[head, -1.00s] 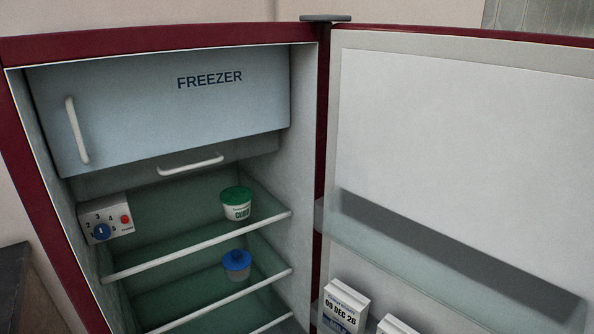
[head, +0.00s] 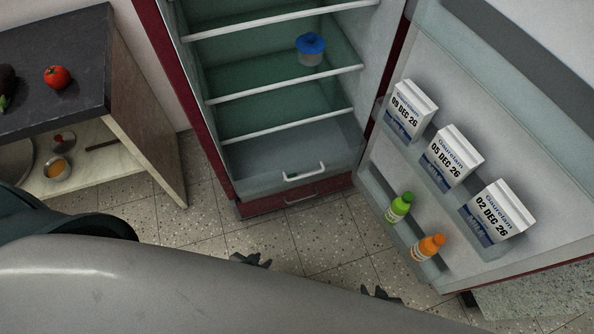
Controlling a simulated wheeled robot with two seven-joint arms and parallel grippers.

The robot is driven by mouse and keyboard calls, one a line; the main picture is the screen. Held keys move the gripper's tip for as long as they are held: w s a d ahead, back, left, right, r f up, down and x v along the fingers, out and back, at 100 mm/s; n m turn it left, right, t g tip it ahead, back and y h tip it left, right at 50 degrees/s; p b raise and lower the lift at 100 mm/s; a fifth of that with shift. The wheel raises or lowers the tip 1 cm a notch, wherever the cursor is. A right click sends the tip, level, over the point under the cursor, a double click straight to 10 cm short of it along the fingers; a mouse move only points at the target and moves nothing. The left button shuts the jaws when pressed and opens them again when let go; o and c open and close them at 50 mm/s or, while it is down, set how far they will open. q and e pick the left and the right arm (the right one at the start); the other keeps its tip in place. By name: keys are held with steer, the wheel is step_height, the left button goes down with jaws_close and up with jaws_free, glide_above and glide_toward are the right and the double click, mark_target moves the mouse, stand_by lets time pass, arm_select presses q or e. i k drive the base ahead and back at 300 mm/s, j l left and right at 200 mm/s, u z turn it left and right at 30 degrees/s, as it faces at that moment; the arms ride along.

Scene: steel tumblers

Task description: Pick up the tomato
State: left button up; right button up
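A red tomato (head: 57,77) with a small green top lies on the dark countertop (head: 60,115) at the upper left of the head view. My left gripper (head: 252,260) shows at the lower middle, over the floor, mostly hidden behind my own body. My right gripper (head: 381,293) shows further right, also mostly hidden. Both grippers are far from the tomato. I see only small dark tips of them, too little to tell open from shut.
An open fridge (head: 285,150) stands in the middle, holding a blue-lidded tub (head: 310,48). Its door (head: 480,90) swings out right, with milk cartons (head: 453,157), a green bottle (head: 398,208) and an orange bottle (head: 428,246). A dark eggplant-like item (head: 8,82) lies left of the tomato. Tiled floor is free.

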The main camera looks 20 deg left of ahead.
mark_target(58, 77)
steer(key=u, duration=1.95)
